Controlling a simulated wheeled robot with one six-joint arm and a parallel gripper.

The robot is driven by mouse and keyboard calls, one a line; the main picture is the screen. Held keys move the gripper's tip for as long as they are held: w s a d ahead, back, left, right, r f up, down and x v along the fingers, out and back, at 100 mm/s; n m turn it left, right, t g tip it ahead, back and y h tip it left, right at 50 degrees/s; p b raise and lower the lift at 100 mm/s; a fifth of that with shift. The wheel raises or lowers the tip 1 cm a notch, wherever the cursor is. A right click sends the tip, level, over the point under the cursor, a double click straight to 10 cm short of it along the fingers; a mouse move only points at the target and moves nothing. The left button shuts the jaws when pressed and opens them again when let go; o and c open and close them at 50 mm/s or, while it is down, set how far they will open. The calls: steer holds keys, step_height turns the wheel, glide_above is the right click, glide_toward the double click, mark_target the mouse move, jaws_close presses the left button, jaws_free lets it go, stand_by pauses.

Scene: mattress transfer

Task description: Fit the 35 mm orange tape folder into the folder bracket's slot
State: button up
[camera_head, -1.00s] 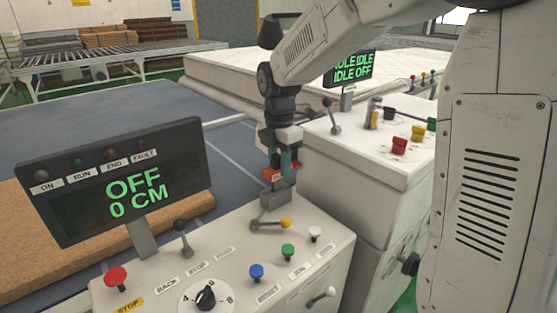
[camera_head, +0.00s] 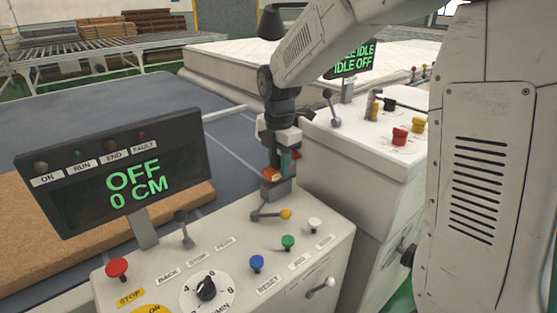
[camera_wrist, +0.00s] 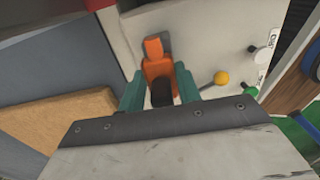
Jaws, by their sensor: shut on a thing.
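My gripper (camera_head: 284,168) has teal fingers and is shut on the orange tape folder (camera_head: 271,174). In the wrist view the orange folder (camera_wrist: 154,62) sits between the two teal fingers of my gripper (camera_wrist: 159,76), with a dark part near the palm. In the head view the grey folder bracket (camera_head: 277,191) stands on the near console's back edge, directly below the folder. The folder's lower end looks at or just above the bracket's top. I cannot tell whether it is in the slot, since the slot itself is not visible.
A lever with a yellow knob (camera_head: 286,214) is just in front of the bracket. The near console (camera_head: 225,250) carries a display (camera_head: 115,178), buttons and a dial. A second console (camera_head: 365,150) stands close on the right. A brown panel (camera_head: 30,225) lies left.

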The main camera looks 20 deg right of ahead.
steer(key=shift+f, duration=0.85)
steer(key=o, duration=1.3)
steer(key=shift+c, duration=0.2)
steer(key=shift+r, duration=0.15)
step_height(320, 180, up, 8)
steer(key=shift+f, duration=0.2)
